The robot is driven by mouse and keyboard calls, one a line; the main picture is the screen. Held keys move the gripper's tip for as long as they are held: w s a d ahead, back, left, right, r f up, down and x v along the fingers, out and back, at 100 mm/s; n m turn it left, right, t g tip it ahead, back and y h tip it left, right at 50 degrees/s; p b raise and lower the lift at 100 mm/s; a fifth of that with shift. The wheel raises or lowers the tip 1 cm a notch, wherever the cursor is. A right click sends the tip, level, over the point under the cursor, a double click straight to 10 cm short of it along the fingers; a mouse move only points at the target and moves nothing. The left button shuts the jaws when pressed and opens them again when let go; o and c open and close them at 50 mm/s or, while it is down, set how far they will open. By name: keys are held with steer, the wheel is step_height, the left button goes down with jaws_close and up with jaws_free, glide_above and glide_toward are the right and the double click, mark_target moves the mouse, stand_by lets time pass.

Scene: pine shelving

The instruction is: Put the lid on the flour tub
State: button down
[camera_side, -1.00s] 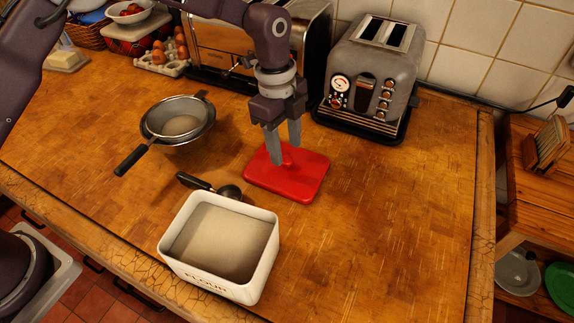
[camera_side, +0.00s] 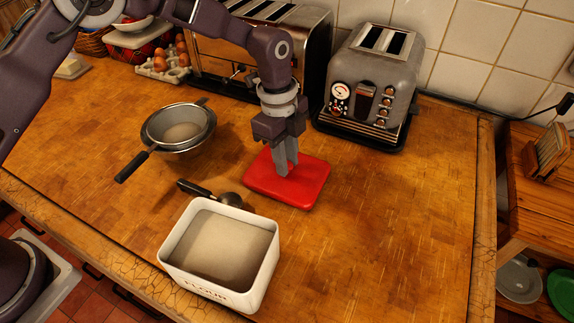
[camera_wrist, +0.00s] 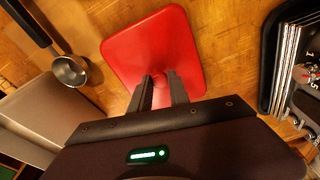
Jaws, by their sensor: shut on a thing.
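The red lid (camera_side: 310,184) lies flat on, or very close to, the wooden counter, behind and to the right of the flour tub. My gripper (camera_side: 286,170) points down at the lid's middle and is shut on its knob, which the fingers mostly hide. The wrist view also shows the red lid (camera_wrist: 150,45) beyond my fingers (camera_wrist: 160,92). The white flour tub (camera_side: 226,291) stands open at the counter's front, nearly full of pale flour, its lettering facing forward. It shows partly at the left of the wrist view (camera_wrist: 50,112).
A black-handled scoop (camera_side: 208,193) lies between the tub and the lid. A sieve on a bowl (camera_side: 180,128) stands to the left. A grey toaster (camera_side: 369,85) stands behind the lid. The counter right of the tub is clear.

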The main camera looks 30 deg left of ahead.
mark_target(285, 181)
step_height(285, 181, up, 8)
steer(key=shift+r, duration=0.1)
steer(key=s+d+r, duration=0.1)
steer(key=s+r, duration=0.6)
steer(key=s, duration=0.7)
steer(key=s+a+n, duration=0.1)
steer(key=s+a, duration=0.1)
steer(key=s, duration=0.7)
steer(key=shift+d+f, duration=0.15)
steer(key=shift+f, duration=1.1)
steer(key=shift+d+f, duration=0.1)
steer(key=shift+f, duration=1.1)
steer(key=shift+f, duration=0.85)
steer(key=c, duration=0.7)
jaws_free()
